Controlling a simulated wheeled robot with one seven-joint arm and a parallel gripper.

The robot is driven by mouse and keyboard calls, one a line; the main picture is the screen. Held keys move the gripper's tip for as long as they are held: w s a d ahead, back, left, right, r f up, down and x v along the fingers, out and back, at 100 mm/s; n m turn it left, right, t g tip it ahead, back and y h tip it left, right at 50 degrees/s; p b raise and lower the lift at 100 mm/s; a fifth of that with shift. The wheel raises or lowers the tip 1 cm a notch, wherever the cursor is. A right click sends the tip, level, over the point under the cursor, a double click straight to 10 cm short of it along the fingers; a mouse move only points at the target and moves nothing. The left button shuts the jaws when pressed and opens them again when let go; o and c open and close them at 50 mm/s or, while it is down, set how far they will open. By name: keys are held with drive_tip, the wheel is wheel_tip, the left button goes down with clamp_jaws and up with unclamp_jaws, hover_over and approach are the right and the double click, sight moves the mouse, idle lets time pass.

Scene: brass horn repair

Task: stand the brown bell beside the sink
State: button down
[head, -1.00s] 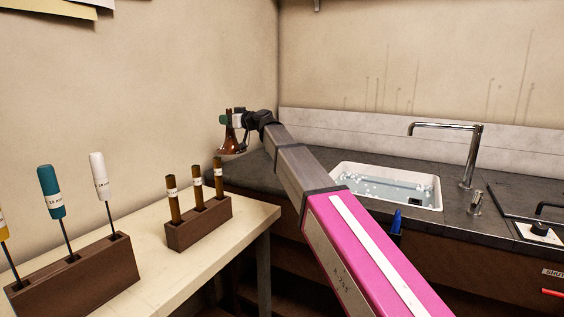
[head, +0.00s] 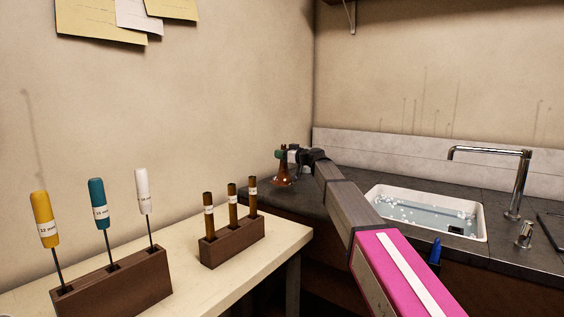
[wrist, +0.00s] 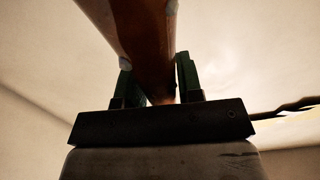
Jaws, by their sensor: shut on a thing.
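The brown bell (head: 284,174) is held by my gripper (head: 290,152) at its narrow upper part, with its flared end down. In the head view it is at the far left end of the dark counter, left of the sink (head: 428,213). Whether its rim touches the counter or hangs just above it I cannot tell. In the wrist view the bell (wrist: 142,35) shows as a brown shape between the two green-padded fingers of my gripper (wrist: 160,82), which are shut on it. The sink is white and holds water with foam.
A pale bench (head: 190,272) at the left carries a wooden block (head: 232,243) with brown tubes and a rack (head: 115,288) of yellow, teal and white-handled tools. The counter (head: 318,203) looks bare between bell and sink.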

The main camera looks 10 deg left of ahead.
drive_tip(key=shift+f, duration=1.45)
drive_tip(key=c, duration=0.8)
unclamp_jaws()
drive_tip(key=shift+f, duration=0.15)
drive_tip(key=v, duration=1.2)
